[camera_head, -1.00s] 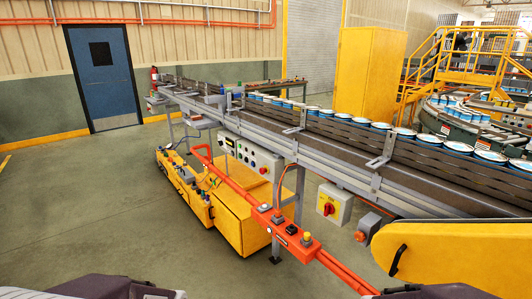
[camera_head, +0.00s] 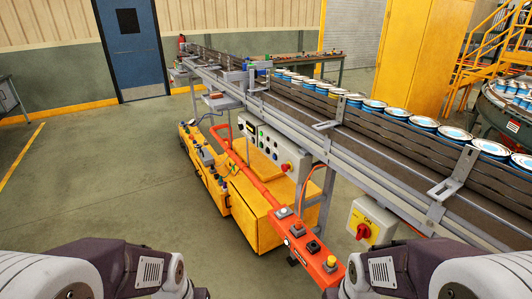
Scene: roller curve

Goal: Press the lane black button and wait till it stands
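An orange push bar (camera_head: 255,180) runs along the front of the conveyor and ends in an orange button box (camera_head: 304,240). On the box sit a black button (camera_head: 313,247), a pale button (camera_head: 284,212) and a yellow button (camera_head: 331,263). A grey control panel (camera_head: 262,146) with small knobs and a red button (camera_head: 285,167) hangs on the conveyor's side. I cannot tell which button belongs to the lane. My arms show at the bottom left and bottom right corners, near the box on the right side. Both gripper tips are outside the view.
The conveyor (camera_head: 400,165) carries a row of blue-and-white cans (camera_head: 375,104). Yellow floor units (camera_head: 255,210) stand under the bar. The floor at the left is clear, up to the blue door (camera_head: 128,45).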

